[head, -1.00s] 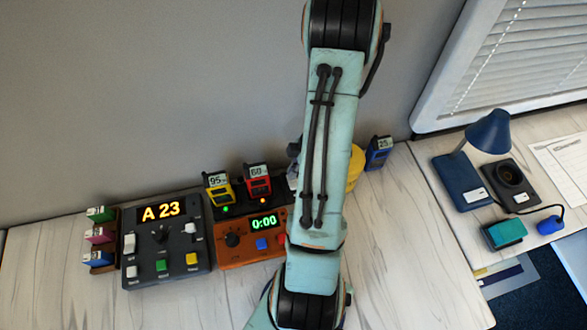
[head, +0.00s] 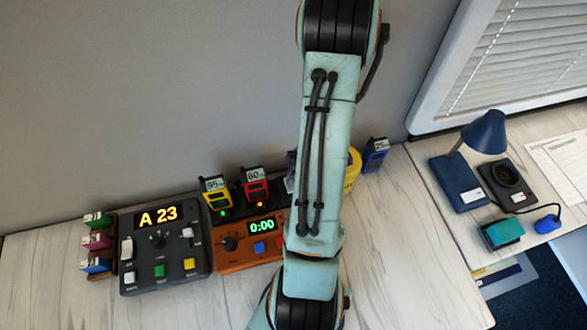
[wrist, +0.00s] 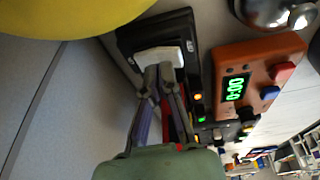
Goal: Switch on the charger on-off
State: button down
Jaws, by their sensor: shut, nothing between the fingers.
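The charger's black base (wrist: 128,40) fills the upper middle of the wrist view and carries a wide white rocker switch (wrist: 158,56). My gripper (wrist: 166,72) is shut and empty, with its fingertips at the lower edge of the white switch. They look touching or very close; I cannot tell which, nor which way the rocker is tilted. An orange and a green light show on the charger beside the fingers. In the head view the charger holds a yellow handset (head: 216,193) and a red handset (head: 254,187); my arm hides its switch end and my gripper.
An orange timer box (head: 235,258) reading 0:00 stands in front of the charger, beside a dark panel (head: 165,270) reading A 23. A yellow rounded object (wrist: 70,15) and a shiny metal object (wrist: 280,12) are close to my gripper. A blue handset (head: 375,155) stands at the back.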

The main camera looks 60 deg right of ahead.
jog(key=w+v, duration=0.2)
jog(key=v, duration=1.1)
jog(key=shift+d+r, duration=0.3)
jog(key=shift+r, duration=0.15)
jog(key=w+a+r+n, duration=0.4)
jog(key=w+a, duration=0.2)
jog(key=a, duration=0.3)
jog(key=w+a+r+n, duration=0.3)
jog(key=w+a+r, duration=0.15)
jog(key=a, duration=0.35)
jog(key=s+a+m, duration=0.2)
jog(key=s+a, duration=0.4)
jog(key=a, duration=0.6)
jog(key=s+f+m+g+h, duration=0.1)
jog(key=s+m+g, duration=0.2)
jog(key=m, duration=0.9)
jog(key=s+d, duration=0.1)
jog(key=s, duration=0.2)
jog(key=shift+s+f, duration=0.2)
jog(key=shift+f, duration=0.15)
